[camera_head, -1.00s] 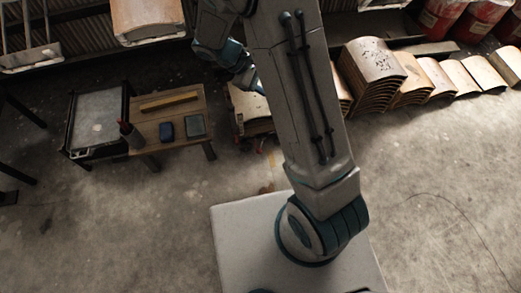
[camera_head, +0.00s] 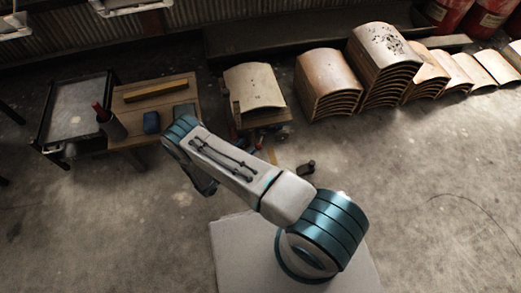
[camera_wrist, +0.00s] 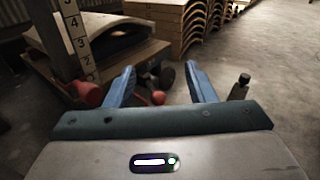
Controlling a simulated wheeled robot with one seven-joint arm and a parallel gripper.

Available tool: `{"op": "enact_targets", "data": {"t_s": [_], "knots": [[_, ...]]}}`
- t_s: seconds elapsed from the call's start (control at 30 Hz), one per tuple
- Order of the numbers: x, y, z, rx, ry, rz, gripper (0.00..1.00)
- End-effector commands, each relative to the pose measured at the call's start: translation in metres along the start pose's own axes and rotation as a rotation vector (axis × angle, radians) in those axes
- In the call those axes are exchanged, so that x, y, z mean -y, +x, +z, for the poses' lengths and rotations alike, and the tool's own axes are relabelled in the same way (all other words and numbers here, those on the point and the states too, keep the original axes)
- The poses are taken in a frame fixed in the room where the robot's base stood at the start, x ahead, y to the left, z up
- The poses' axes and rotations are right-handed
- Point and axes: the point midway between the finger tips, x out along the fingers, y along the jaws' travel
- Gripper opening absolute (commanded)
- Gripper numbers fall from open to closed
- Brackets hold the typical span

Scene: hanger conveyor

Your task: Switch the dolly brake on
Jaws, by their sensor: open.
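The dolly (camera_head: 278,117) is a low wooden platform bearing a curved wooden panel (camera_head: 254,84), behind my arm in the head view. In the wrist view the dolly (camera_wrist: 137,60) fills the upper left, with dark wheel parts under its near edge. A small red round knob (camera_wrist: 158,98) shows low near these wheels; I cannot tell for sure that it is the brake. My gripper (camera_wrist: 160,70) is open and empty, its blue fingers on either side of the knob in the picture, apparently not touching it. The gripper is hidden in the head view.
A post with numbers (camera_wrist: 75,35) stands close at left, with a red part (camera_wrist: 88,94) near its foot. A small dark bottle-like object (camera_head: 306,167) is on the floor at right. Stacks of curved panels (camera_head: 325,80) stand beyond. A wooden bench (camera_head: 135,95) is at left.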

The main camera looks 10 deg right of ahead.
Motion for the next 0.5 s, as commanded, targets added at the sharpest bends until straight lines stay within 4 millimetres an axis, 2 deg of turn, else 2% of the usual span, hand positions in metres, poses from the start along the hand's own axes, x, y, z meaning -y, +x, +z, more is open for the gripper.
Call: {"op": "enact_targets", "data": {"t_s": [0.03, 0.1, 0.2, 0.33, 0.5], "knots": [[0.003, -0.004, -0.035, 0.018, -0.036, 0.048, 0.5], [0.006, -0.009, -0.062, 0.037, -0.07, 0.105, 0.5], [0.01, -0.015, -0.088, 0.058, -0.104, 0.165, 0.5], [0.013, -0.018, -0.105, 0.071, -0.125, 0.207, 0.5], [0.011, -0.006, -0.108, 0.074, -0.13, 0.215, 0.5]]}}
